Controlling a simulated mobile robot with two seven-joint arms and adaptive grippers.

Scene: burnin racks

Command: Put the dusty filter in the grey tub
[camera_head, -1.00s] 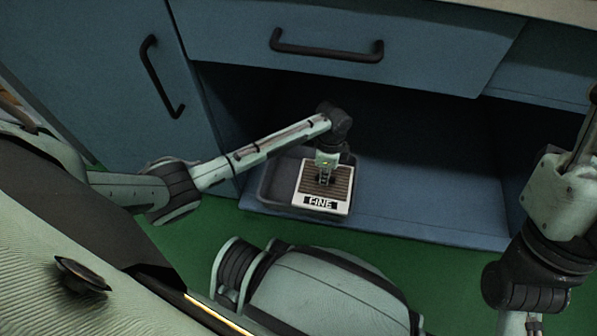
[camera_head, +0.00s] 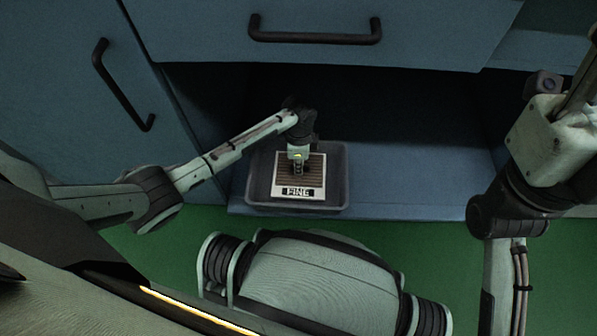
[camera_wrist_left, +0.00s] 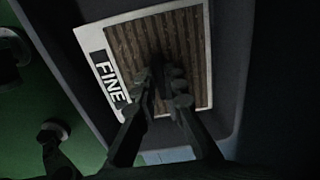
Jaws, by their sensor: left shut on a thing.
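The dusty filter (camera_head: 312,180) is a flat panel with brown pleats, a white frame and a black "FINE" label. It lies within the rim of the grey tub (camera_head: 341,181), which stands on the floor of the open blue cabinet bay. My left gripper (camera_head: 298,173) points down over the filter's middle and is shut on it. In the left wrist view the fingers (camera_wrist_left: 168,95) meet at the pleats of the filter (camera_wrist_left: 135,42), with the tub wall (camera_wrist_left: 240,75) beside it. I cannot tell whether the filter touches the tub's bottom. My right gripper is not clearly visible.
A blue drawer (camera_head: 420,35) with a dark handle hangs above the bay. A blue door (camera_head: 80,95) is at the left. The bay floor (camera_head: 410,180) right of the tub is clear. Green floor (camera_head: 450,250) lies in front.

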